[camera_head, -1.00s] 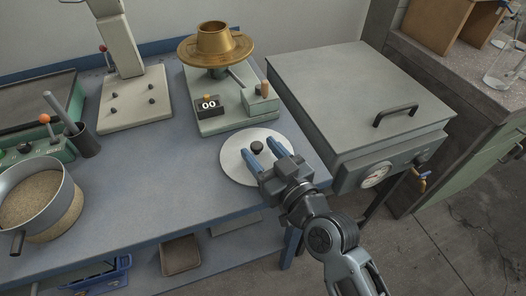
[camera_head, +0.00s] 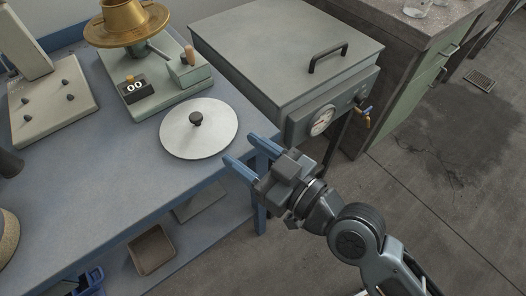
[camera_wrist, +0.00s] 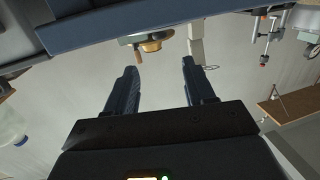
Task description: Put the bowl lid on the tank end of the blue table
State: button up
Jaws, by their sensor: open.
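The bowl lid (camera_head: 190,143) is a round, pale grey disc with a dark knob at its middle. It lies flat on the blue table (camera_head: 110,215), at the end beside the grey tank (camera_head: 265,65). My gripper (camera_head: 241,150) is open and empty at the table's front right corner. Its blue fingers are apart from the lid, to the right of it and pointing towards it. In the wrist view my gripper (camera_wrist: 157,70) shows both fingers spread with nothing between them. The lid cannot be made out in that view.
A scale with a brass bowl (camera_head: 122,18) stands behind the lid. The tank has a black handle, a dial gauge (camera_head: 322,121) and a tap (camera_head: 363,115). A shelf under the table holds a brown tray (camera_head: 152,250).

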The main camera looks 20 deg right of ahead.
jog(key=s+d+f+m+h, duration=0.1)
jog(key=s+d+m+h, duration=0.15)
jog(key=s+d, duration=0.55)
jog(key=s+d+f+m+h, duration=0.15)
jog(key=s+d+h, duration=0.3)
jog(key=s, duration=0.85)
jog(key=s+r+m, duration=0.1)
jog(key=s+r, duration=0.3)
jog(key=s, duration=0.3)
jog(key=shift+d+g+h, duration=0.25)
jog(key=shift+g+h, duration=0.15)
